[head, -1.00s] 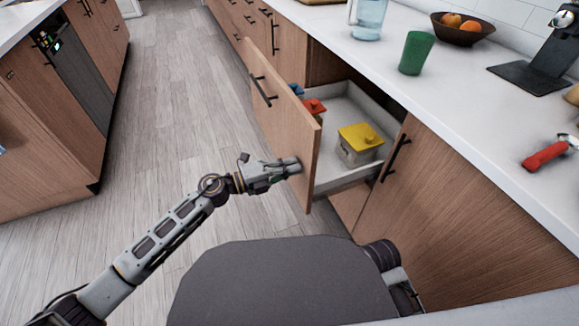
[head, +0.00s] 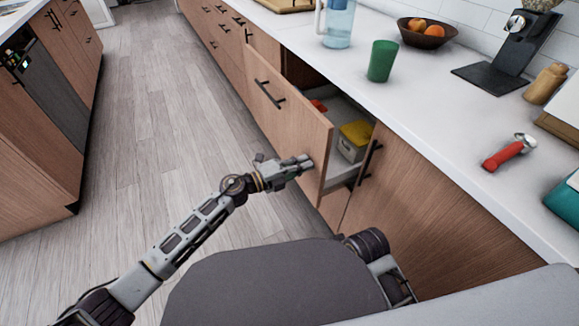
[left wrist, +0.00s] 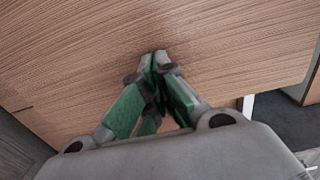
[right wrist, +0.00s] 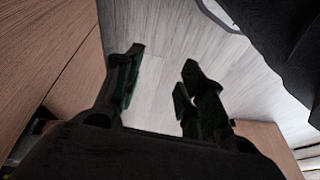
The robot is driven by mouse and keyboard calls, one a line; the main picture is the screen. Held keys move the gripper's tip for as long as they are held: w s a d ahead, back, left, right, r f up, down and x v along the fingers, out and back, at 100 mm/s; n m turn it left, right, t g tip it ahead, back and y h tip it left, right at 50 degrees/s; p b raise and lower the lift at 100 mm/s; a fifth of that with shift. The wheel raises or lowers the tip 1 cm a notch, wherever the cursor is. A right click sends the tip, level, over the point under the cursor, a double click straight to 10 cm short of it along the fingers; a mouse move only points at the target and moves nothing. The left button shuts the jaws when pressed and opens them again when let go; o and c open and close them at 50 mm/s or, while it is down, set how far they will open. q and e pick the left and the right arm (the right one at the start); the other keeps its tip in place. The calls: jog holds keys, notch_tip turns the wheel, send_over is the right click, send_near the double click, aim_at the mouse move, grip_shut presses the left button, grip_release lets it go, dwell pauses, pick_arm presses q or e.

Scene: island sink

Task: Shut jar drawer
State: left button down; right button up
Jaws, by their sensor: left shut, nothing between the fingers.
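The jar drawer has a wood front (head: 287,120) with a black bar handle (head: 270,95). It stands partly open in the head view. Inside are a jar with a yellow lid (head: 355,138) and a red-lidded one (head: 319,105), both partly hidden by the front. My left gripper (head: 305,162) is shut and empty, its tips at the lower near part of the drawer front. In the left wrist view the closed fingertips (left wrist: 158,58) are against or very near the wood front (left wrist: 220,40). My right gripper (right wrist: 165,70) is open and empty in the right wrist view, above the floor.
The white counter (head: 420,110) holds a green cup (head: 381,61), a pitcher (head: 338,25), a fruit bowl (head: 427,35) and a red-handled tool (head: 505,155). A cabinet door (head: 420,190) adjoins the drawer. Grey floor (head: 150,130) is clear on the left.

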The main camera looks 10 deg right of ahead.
pick_arm(q)
jog(key=b+x, duration=0.2)
jog(key=x, duration=1.4)
pick_arm(e)
jog(key=shift+w+a+f+t+y, duration=0.1)
jog(key=shift+a+f+t+y, duration=0.1)
jog(key=shift+a+f, duration=0.3)
jog(key=shift+w+a+f+t+y, duration=0.1)
jog(key=shift+a+f+t, duration=0.1)
jog(key=shift+f, duration=0.5)
pick_arm(q)
jog(key=shift+d+r, duration=0.2)
jog(key=shift+a, duration=0.1)
